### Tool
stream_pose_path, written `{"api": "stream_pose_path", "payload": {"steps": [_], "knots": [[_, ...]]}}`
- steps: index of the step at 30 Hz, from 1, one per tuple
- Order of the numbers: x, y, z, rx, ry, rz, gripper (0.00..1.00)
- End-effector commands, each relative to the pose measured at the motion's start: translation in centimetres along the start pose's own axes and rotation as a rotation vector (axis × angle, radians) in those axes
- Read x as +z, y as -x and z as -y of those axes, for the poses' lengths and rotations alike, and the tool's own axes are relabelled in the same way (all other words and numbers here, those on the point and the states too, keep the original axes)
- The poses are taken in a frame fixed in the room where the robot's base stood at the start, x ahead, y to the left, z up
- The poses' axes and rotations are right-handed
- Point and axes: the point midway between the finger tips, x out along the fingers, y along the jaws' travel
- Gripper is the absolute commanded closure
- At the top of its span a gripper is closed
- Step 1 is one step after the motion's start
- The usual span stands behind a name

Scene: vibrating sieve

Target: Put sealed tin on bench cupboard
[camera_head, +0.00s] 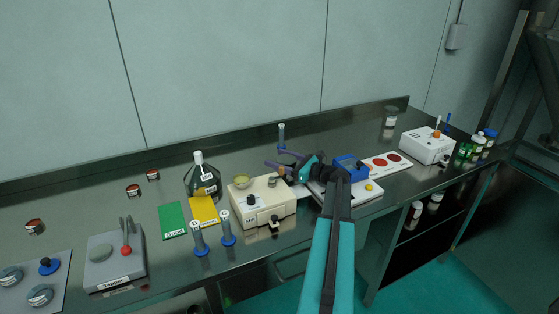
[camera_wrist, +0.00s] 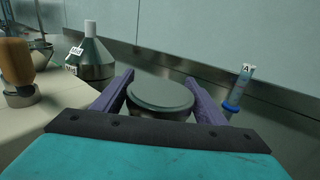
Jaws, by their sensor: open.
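A round tin (camera_wrist: 161,94) with a flat grey lid stands between the two purple fingers of my gripper (camera_wrist: 160,79) in the wrist view. The fingers are open, one on each side of it; I cannot tell whether they touch it. In the head view my gripper (camera_head: 275,158) reaches over the back of the bench behind the cream machine, and I cannot make out the tin there. An open cupboard space (camera_head: 405,236) under the right part of the bench holds small jars.
The cream machine (camera_head: 263,207) is in front of my gripper. A labelled bottle (camera_head: 201,183) stands to its left, and a blue-based tube (camera_head: 282,137) stands behind. Several red-banded tins, including one (camera_head: 133,191), sit at left. A white box (camera_head: 427,145) is at right.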

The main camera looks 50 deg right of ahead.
Motion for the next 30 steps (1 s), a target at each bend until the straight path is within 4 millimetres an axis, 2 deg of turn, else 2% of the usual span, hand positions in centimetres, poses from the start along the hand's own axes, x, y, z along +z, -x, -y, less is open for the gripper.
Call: {"api": "stream_pose_path", "payload": {"steps": [5, 18, 30], "knots": [[-0.1, 1.4, 0.0, -0.001, 0.000, 0.000, 0.34], [-0.1, 6.8, 0.0, -0.002, 0.000, -0.001, 0.34], [0.0, 7.5, 0.0, 0.000, 0.000, 0.000, 0.34]]}}
